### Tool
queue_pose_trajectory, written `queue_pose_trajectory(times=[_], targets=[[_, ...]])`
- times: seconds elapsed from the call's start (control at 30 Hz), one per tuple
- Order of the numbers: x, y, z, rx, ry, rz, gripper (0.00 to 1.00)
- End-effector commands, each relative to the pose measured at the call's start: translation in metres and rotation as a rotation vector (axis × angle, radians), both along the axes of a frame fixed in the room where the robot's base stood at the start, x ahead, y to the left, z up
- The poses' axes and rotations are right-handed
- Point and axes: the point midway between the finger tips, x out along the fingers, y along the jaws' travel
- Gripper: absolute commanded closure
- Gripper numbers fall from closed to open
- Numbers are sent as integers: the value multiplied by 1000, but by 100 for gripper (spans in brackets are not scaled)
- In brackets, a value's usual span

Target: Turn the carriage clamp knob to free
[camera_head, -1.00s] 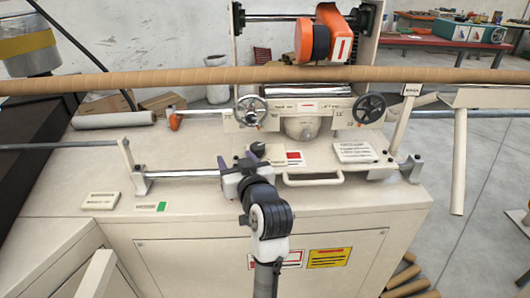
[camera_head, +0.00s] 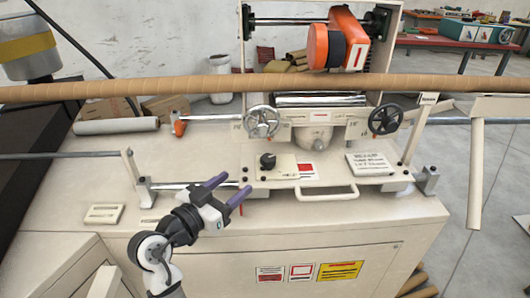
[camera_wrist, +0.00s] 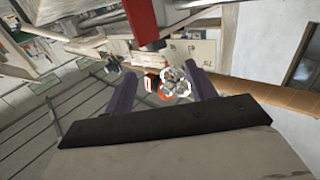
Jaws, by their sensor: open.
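A black knob (camera_head: 267,160), which looks like the carriage clamp knob, stands on the cream carriage panel (camera_head: 256,183), left of a plate with a red patch (camera_head: 305,169). In the head view my gripper (camera_head: 232,184) is left of and below the knob, its two purple fingers apart and empty, pointing up and right. It does not touch the knob. The wrist view shows the open fingers (camera_wrist: 162,88) with a spoked handwheel (camera_wrist: 176,82) and an orange part beyond them. I cannot make out the knob there or read its setting.
Two handwheels (camera_head: 262,122) (camera_head: 385,120) sit above the knob. A long brown tube (camera_head: 180,86) crosses over the machine. A cream handle (camera_head: 325,191) juts from the carriage's front, right of my gripper. A steel rod (camera_head: 180,185) runs behind my gripper. The left worktop is mostly clear.

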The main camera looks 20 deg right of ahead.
Motion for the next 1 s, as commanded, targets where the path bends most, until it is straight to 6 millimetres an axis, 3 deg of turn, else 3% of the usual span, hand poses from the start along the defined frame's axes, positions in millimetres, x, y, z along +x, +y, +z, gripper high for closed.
queue_pose_trajectory(times=[0.23,0.7,1.0], targets=[[9,-18,3,-4,-5,-23,44],[65,-94,3,-3,-5,-21,44],[80,-112,1,-3,-6,-17,44]])
